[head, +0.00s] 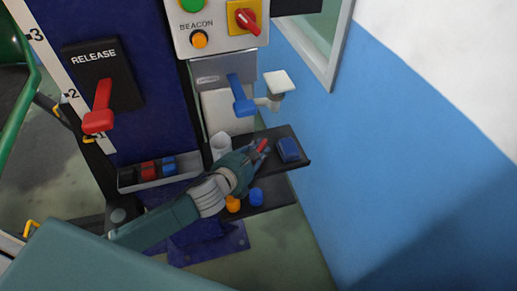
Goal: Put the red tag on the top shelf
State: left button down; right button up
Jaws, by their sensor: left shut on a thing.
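The red tag (263,145) shows as a small red piece at the fingertips of my left gripper (259,155). The gripper is shut on it, at the top shelf (300,163), a dark board on the right of the blue column. I cannot tell whether the tag touches the shelf. The fingers hide part of the tag and of the shelf. A blue block (289,149) lies on the top shelf, just right of the gripper. My right gripper is not in view.
A lower shelf (280,193) holds an orange piece (233,204) and a blue piece (256,197). A grey tray (128,184) left of the gripper holds small blocks. A blue-handled tap (241,97) stands above the shelf. A red release lever (99,115) sticks out at left.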

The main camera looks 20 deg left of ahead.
pick_arm(q)
jog(key=shift+f, duration=0.15)
jog(key=c, duration=1.6)
grip_release()
jog(key=b+v, duration=0.1)
jog(key=v, duration=1.1)
